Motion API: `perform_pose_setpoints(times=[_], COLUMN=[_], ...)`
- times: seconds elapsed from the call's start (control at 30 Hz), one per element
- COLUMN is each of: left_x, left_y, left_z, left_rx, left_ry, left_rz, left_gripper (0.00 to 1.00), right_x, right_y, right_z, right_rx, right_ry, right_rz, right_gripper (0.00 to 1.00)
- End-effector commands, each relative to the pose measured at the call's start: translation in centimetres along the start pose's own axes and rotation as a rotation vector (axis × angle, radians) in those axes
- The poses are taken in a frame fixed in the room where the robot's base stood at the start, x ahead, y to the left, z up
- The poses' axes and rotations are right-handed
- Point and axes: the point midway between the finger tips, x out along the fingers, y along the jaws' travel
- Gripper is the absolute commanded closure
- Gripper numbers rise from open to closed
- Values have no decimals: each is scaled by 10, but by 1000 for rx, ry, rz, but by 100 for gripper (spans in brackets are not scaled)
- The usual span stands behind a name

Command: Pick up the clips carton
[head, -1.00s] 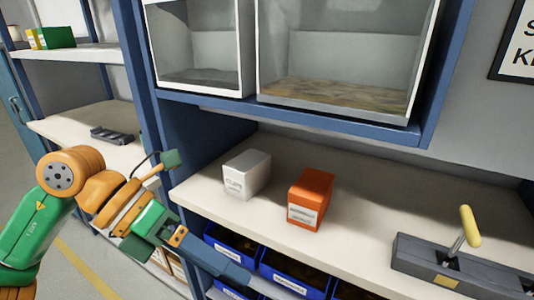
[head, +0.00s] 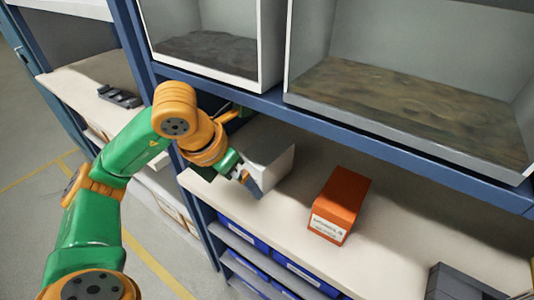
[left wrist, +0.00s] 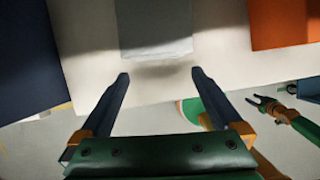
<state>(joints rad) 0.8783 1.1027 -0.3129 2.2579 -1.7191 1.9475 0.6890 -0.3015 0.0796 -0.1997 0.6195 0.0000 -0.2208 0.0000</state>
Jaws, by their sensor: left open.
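The pale grey-white carton (head: 272,158) stands on the middle shelf; its label is hidden in the head view now, so I cannot read it as clips. My left gripper (head: 246,180) is at its near side and partly covers it. In the left wrist view the carton (left wrist: 153,28) lies just ahead of the open fingers (left wrist: 160,76), roughly centred between them, with nothing held. An orange carton (head: 340,205) with a white label stands to its right. A small part of my right arm, with its gripper (left wrist: 263,104), shows in the left wrist view, too small to judge.
An upper shelf with open grey bins (head: 410,110) overhangs the cartons. Blue bins (head: 290,262) sit below the shelf board (head: 290,220). A grey fixture (head: 462,282) stands at the lower right. A dark slotted part (head: 120,96) lies on the left shelf.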

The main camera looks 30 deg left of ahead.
Motion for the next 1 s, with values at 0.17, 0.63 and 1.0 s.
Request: perform_pose_setpoints(times=[0.17, 0.63, 1.0], left_x=[22, 41, 41], left_y=[-1, 0, 0], left_z=[28, 27, 28], left_rx=[-1, 0, 0], left_ry=[6, -1, -2], left_rz=[-3, -1, -1], left_gripper=[0, 32, 81], right_x=[-12, -10, -10], right_y=[0, 0, 0], right_z=[-2, -2, -2], right_rx=[0, 0, 0], right_ry=[1, 3, 3], right_rz=[0, 0, 0], right_gripper=[50, 50, 50])
